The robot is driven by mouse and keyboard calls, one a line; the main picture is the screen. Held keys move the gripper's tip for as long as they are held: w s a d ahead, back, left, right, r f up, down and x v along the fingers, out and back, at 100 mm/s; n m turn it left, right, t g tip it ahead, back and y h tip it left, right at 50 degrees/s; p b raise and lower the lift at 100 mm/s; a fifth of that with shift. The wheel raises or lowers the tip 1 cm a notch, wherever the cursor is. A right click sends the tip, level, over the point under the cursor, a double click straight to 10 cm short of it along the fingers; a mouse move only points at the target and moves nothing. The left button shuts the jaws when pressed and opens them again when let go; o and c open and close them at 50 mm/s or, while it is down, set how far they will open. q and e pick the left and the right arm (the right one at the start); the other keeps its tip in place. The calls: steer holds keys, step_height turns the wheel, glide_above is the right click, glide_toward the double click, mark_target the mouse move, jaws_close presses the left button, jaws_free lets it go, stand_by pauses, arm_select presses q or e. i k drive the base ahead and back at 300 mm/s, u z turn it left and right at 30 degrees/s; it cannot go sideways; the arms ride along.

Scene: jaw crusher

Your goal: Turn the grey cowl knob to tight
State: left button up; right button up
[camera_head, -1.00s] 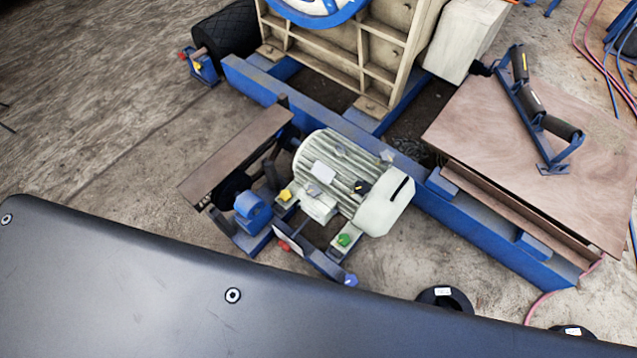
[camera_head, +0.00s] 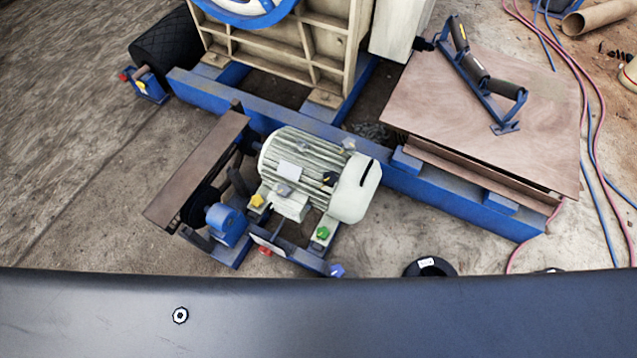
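A pale ribbed motor (camera_head: 305,165) sits on the blue frame in the middle of the view. Its smooth cowl (camera_head: 354,192) is at the right end and has a black slot. A small grey knob (camera_head: 348,144) is at the top edge near the cowl. Another grey knob (camera_head: 302,147) is on the ribs, and a grey one (camera_head: 284,189) is on the box at the front. A black knob (camera_head: 329,179) is beside the cowl. I cannot tell which grey one is the cowl knob, nor its setting. Neither gripper is in view.
Yellow (camera_head: 257,201), green (camera_head: 322,233), red (camera_head: 264,251) and blue (camera_head: 336,270) knobs are around the motor base. A long belt guard (camera_head: 195,170) stands left. A wooden board (camera_head: 520,130) carrying rollers is at right. Open floor (camera_head: 385,240) shows in front.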

mark_target(348, 145)
steer(key=z, duration=1.9)
steer(key=k, duration=1.1)
steer(key=u, duration=0.55)
steer(key=i, duration=0.5)
steer(key=z, duration=0.05)
